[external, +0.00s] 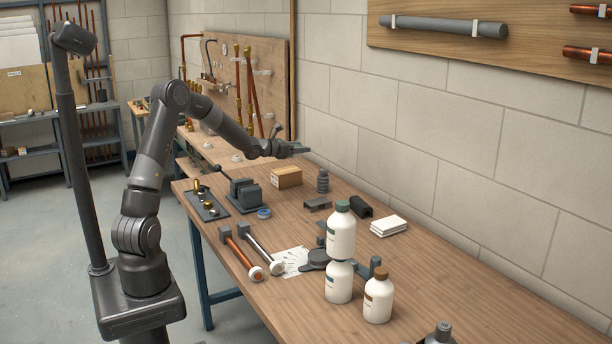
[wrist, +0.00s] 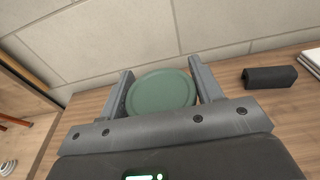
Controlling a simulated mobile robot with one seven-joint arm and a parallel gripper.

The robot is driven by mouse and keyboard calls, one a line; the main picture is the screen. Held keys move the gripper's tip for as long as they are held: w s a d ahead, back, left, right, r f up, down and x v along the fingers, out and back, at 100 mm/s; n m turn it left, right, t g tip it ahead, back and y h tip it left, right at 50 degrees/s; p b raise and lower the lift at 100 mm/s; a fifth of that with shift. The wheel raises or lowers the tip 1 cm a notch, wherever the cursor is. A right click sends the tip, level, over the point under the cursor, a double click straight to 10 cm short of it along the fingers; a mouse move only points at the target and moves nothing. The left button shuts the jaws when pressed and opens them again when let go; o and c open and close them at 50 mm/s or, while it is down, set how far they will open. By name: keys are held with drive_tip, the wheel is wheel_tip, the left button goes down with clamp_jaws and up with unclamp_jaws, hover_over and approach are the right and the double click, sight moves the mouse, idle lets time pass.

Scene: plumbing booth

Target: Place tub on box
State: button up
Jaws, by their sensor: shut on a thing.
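The tub shows in the wrist view as a round green lid (wrist: 160,92) between the two grey fingers. My gripper (wrist: 160,88) is shut on the tub, with one finger at each side of it. In the external view my gripper (external: 290,148) is out over the far part of the bench, near the wall. The tub is too small there to make out clearly. The small brown cardboard box (external: 286,177) stands on the bench below my gripper, with a visible gap between them. The box cannot be seen in the wrist view.
A dark ribbed fitting (external: 322,181) stands right of the box. A black block (external: 360,206) and a white stack (external: 388,226) lie farther right. A grey vise (external: 243,193) stands left of the box. White bottles (external: 341,236) stand nearer the front. The wall is close behind.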

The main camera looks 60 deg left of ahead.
drive_tip(key=w+a, duration=0.3)
hover_over(290, 169)
wheel_tip(290, 169, down, 7)
drive_tip(key=shift+d+r, duration=0.15)
drive_tip(key=shift+f, duration=2)
drive_tip(key=shift+f, duration=0.1)
drive_tip(key=o, duration=1.1)
drive_tip(key=shift+s, duration=0.1)
